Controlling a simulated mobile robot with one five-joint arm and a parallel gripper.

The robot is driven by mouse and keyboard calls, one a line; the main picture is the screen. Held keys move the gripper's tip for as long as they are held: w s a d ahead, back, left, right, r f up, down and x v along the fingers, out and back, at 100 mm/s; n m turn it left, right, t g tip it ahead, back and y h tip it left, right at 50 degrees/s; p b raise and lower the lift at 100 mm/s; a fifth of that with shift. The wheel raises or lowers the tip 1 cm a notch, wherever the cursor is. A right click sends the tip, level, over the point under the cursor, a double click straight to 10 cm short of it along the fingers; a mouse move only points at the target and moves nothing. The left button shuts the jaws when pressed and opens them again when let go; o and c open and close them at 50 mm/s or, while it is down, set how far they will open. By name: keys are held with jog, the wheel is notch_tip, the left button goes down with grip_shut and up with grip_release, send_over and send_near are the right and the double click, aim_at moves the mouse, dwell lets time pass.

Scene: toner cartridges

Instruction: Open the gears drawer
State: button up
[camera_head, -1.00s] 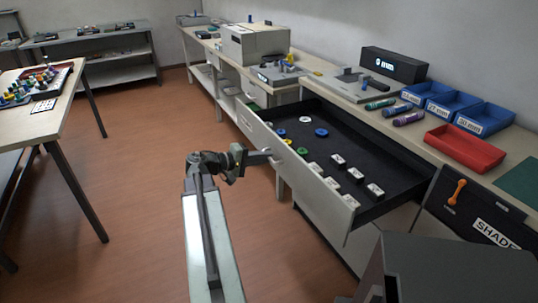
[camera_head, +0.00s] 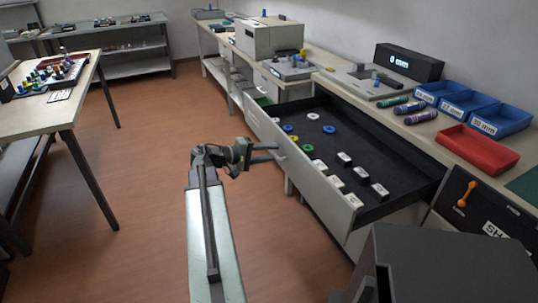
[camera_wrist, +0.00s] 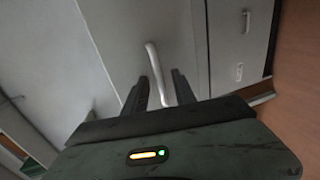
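The drawer (camera_head: 316,184) is pulled well out from the bench in the head view. Coloured and white ring-shaped gears (camera_head: 308,148) and several white blocks (camera_head: 345,158) lie on its dark floor. My gripper (camera_head: 272,151) is at the outer face of the drawer front, near its handle. In the wrist view, the pale bar handle (camera_wrist: 156,72) runs between the two dark fingers of my gripper (camera_wrist: 160,88). The fingers are apart, with gaps beside the bar, so my gripper is open around the handle's lower part.
Blue bins (camera_head: 468,105), a red tray (camera_head: 478,149) and marker-like cylinders (camera_head: 408,110) stand on the bench right of the drawer. A table (camera_head: 50,112) stands at the left. The floor (camera_head: 145,180) between table and drawer is clear.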

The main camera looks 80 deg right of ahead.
jog(key=p+v, duration=0.1)
jog(key=v, duration=0.6)
jog(key=shift+w+a+p, duration=0.25)
jog(key=shift+w+p, duration=0.05)
